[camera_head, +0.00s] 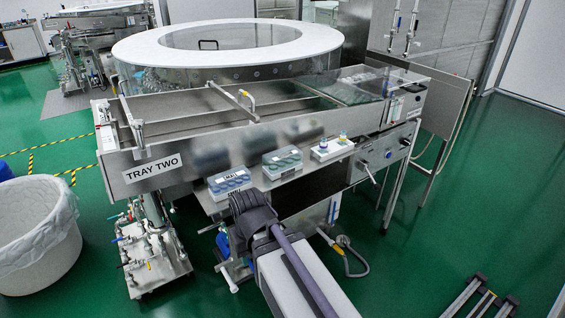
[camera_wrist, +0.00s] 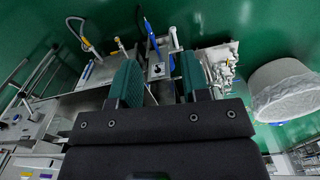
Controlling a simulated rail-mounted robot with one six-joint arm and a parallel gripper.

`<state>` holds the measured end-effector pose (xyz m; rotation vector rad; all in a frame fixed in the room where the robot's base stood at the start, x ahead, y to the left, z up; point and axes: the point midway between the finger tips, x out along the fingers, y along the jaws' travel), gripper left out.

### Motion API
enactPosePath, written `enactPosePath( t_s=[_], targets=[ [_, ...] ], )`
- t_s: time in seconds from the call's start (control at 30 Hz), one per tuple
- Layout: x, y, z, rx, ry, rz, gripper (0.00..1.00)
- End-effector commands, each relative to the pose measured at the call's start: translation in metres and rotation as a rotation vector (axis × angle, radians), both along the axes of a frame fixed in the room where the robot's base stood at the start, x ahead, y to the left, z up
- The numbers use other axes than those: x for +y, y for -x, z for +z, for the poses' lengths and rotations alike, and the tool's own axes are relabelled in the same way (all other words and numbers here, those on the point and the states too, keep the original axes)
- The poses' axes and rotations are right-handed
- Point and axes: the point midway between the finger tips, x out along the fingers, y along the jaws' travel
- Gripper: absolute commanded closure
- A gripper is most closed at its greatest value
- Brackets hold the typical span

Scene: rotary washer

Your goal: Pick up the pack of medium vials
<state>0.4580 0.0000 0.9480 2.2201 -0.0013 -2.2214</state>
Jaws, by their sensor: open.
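Two clear-lidded packs of vials sit on the steel shelf below the tray labelled TRAY TWO (camera_head: 152,168). One is the left pack (camera_head: 229,182) and the other is the middle pack (camera_head: 282,162). Their small labels are too blurred for me to tell which is medium. My gripper (camera_wrist: 160,72) shows in the wrist view with two green fingers apart and nothing between them. In the head view my dark wrist is just in front of and below the left pack; the fingers cannot be made out there. No pack is recognisable in the wrist view.
A white rack (camera_head: 333,149) with coloured-top vials stands right of the packs on the shelf. The rotary washer (camera_head: 225,45) rises behind. A lined white bin (camera_head: 36,230) stands at left, and pipework (camera_head: 150,255) is below the tray.

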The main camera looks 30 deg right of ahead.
Motion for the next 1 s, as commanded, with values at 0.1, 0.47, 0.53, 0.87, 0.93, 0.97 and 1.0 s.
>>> enactPosePath(
  t_s=[0.1, 0.47, 0.53, 0.87, 0.93, 0.97, 1.0],
  targets=[
    [0.0, 0.0, 0.0, 0.0, 0.0, 0.0, 0.57],
    [0.0, 0.0, 0.0, 0.0, 0.0, 0.0, 0.45],
    [0.0, 0.0, 0.0, 0.0, 0.0, 0.0, 0.38],
    [0.0, 0.0, 0.0, 0.0, 0.0, 0.0, 0.07],
    [0.0, 0.0, 0.0, 0.0, 0.0, 0.0, 0.05],
    [0.0, 0.0, 0.0, 0.0, 0.0, 0.0, 0.05],
    [0.0, 0.0, 0.0, 0.0, 0.0, 0.0, 0.05]
  ],
)
